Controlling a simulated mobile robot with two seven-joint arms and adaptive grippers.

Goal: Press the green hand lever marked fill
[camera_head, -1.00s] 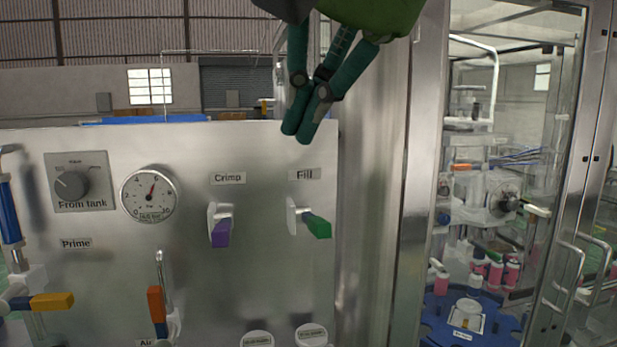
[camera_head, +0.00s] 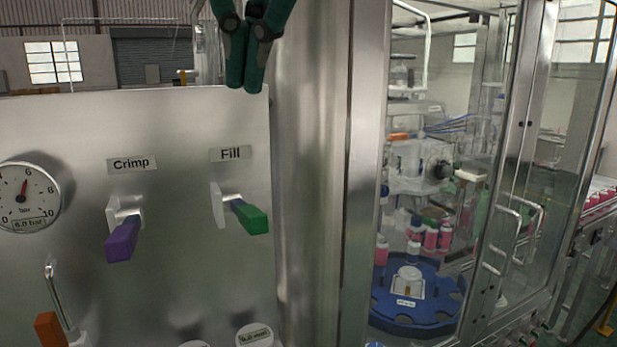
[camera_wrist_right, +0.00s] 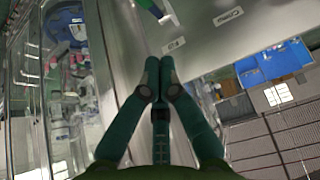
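The green fill lever (camera_head: 250,216) sticks out from its white mount on the steel panel, under the label "Fill" (camera_head: 231,154). In the right wrist view part of the green lever (camera_wrist_right: 151,8) shows at the top edge, and the Fill label (camera_wrist_right: 174,45) is just beyond the fingertips. My right gripper (camera_head: 246,86) hangs fingers down above the Fill label, higher than the lever and apart from it. Its two green fingers meet at the tips with nothing between them; it shows closed in the right wrist view (camera_wrist_right: 159,62). My left gripper is not in view.
The purple crimp lever (camera_head: 122,239) is left of the fill lever. A pressure gauge (camera_head: 28,197) and an orange-handled lever (camera_head: 51,329) are further left. A steel post (camera_head: 315,180) and a glass-doored cabinet with a blue turntable (camera_head: 420,312) stand to the right.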

